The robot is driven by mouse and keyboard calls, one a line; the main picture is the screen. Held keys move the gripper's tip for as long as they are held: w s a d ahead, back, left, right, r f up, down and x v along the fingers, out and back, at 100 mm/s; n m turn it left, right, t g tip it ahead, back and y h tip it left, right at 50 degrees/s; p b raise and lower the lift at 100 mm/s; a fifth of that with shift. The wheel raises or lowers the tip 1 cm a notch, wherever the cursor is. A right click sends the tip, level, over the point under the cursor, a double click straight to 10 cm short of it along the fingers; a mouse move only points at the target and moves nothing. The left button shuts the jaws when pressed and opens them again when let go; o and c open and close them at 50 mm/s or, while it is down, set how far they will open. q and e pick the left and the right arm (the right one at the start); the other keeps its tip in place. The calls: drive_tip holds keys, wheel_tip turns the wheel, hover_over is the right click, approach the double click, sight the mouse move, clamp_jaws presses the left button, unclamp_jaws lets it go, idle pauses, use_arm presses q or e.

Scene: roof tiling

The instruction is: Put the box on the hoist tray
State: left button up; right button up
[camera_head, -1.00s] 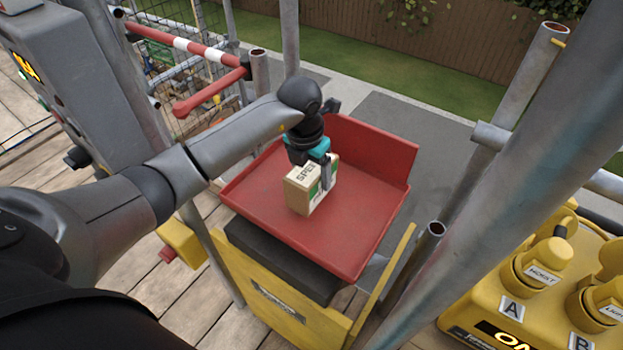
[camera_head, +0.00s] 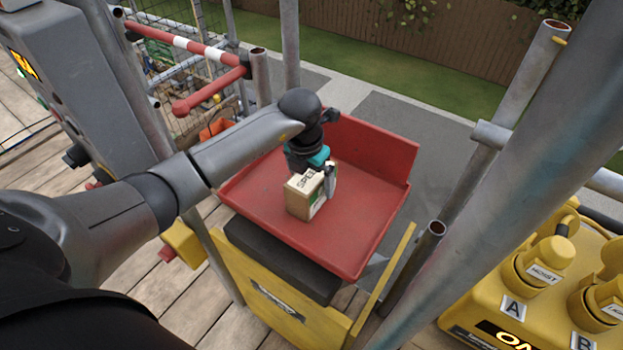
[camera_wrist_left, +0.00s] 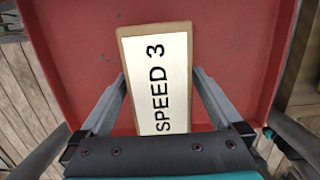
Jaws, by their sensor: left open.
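The box (camera_head: 299,205) is small and brown with a white label on top. It sits upright on the red hoist tray (camera_head: 365,215), left of the tray's middle. In the left wrist view the box (camera_wrist_left: 160,85) shows "SPEED 3" on its label, with the red tray (camera_wrist_left: 75,50) under it. My left gripper (camera_head: 325,182) is at the box, above the tray. It is open, with one finger on either side of the box. The far finger is partly hidden in the head view. My right gripper is not in view.
The tray has raised red walls at its left and back. Scaffold poles (camera_head: 480,160) stand close on the right. A yellow control box (camera_head: 490,300) with knobs labelled "HOIST" is at the lower right. The right part of the tray is clear.

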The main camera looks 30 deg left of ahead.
use_arm(q)
drive_tip(key=r, duration=0.4)
drive_tip(key=s+r, duration=0.1)
drive_tip(key=r, duration=0.3)
drive_tip(key=r+p, duration=0.1)
drive_tip(key=r, duration=0.3)
drive_tip(key=shift+s+a, duration=0.15)
drive_tip(key=shift+s, duration=0.25)
idle(0.4)
